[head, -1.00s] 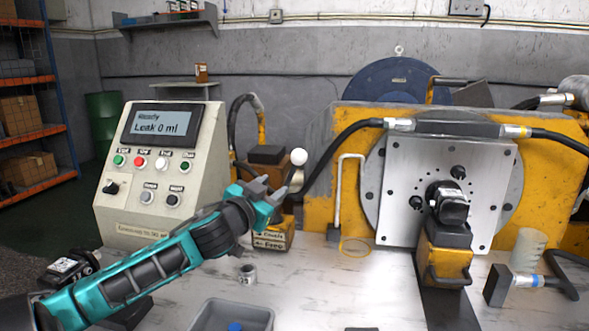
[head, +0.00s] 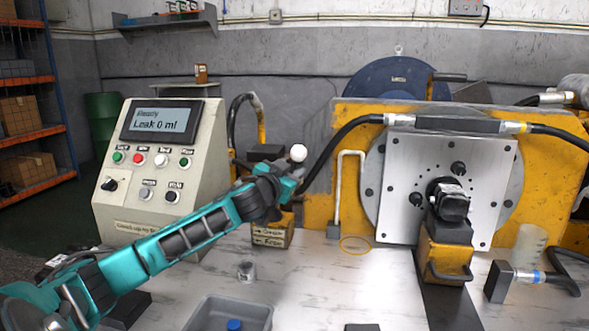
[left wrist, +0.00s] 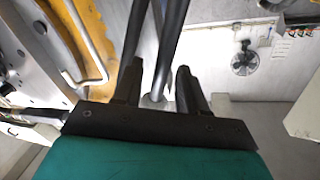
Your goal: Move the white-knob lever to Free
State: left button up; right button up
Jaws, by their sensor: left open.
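The white knob (head: 298,153) tops a lever at the left end of the yellow test stand. Most of the lever's shaft is hidden behind my left gripper. The lever's yellow base block (head: 272,232) carries a label with two arrowed lines; the lower one seems to read Free. My left gripper (head: 291,172) is open, just below the knob; I cannot tell whether it touches the shaft. In the left wrist view, the two dark fingers (left wrist: 158,85) stand apart, with dark rod-like shapes and a pale rounded piece showing between or beyond them. My right gripper is not in view.
A control panel (head: 160,170) showing "Ready, Leak 0 ml" stands left of the lever. A black hose (head: 335,145) arcs close behind the knob. A bent white pipe (head: 338,190) stands to the right. A small metal cup (head: 246,271) and a grey bin (head: 262,318) sit in front.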

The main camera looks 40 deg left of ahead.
pick_arm(q)
jog(key=shift+x, duration=1.15)
jog(key=shift+c, duration=0.2)
grip_shut()
